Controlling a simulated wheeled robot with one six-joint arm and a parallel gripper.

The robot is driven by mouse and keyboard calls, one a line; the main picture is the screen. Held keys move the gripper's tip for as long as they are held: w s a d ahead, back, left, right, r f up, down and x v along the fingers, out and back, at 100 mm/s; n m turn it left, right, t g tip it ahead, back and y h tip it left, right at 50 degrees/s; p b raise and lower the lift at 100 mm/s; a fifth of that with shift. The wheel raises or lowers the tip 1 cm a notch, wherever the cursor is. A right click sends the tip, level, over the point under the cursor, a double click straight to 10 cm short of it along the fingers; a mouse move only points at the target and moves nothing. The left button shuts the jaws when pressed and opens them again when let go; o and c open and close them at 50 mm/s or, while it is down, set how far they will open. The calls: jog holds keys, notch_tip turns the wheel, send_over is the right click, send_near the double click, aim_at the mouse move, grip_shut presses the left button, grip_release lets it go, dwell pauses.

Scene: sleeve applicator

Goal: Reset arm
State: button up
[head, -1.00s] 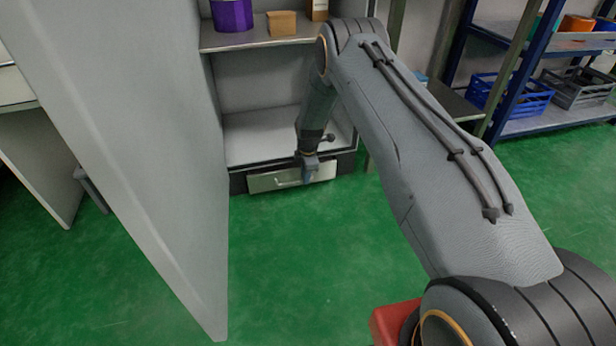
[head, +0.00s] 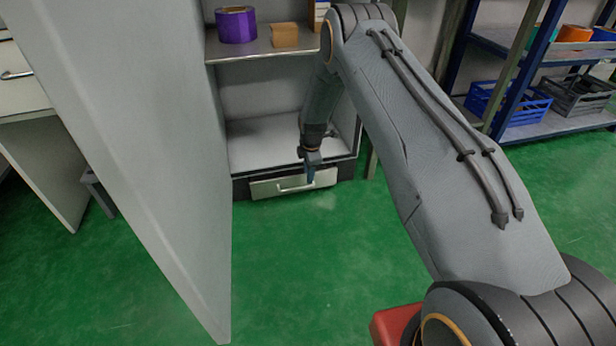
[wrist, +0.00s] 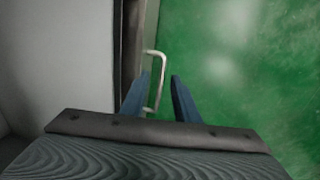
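My gripper (head: 310,175) hangs at the end of my arm in front of the low drawer (head: 265,188) of the cabinet. In the wrist view my gripper (wrist: 158,98) has two blue fingers spread apart, with a gap between them. The drawer's metal handle (wrist: 154,80) shows there beside the left finger, partly between the two fingers. I cannot tell whether a finger touches it. Nothing is held.
A tall grey panel (head: 150,150) stands close on the left. The cabinet shelf (head: 265,50) holds a purple roll (head: 236,25) and a cardboard box (head: 285,35). A blue crate (head: 508,103) sits on a rack at right. Green floor (head: 300,265) in front is clear.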

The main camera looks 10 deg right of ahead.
jog(key=shift+s+r, duration=0.2)
jog(key=shift+r, duration=0.7)
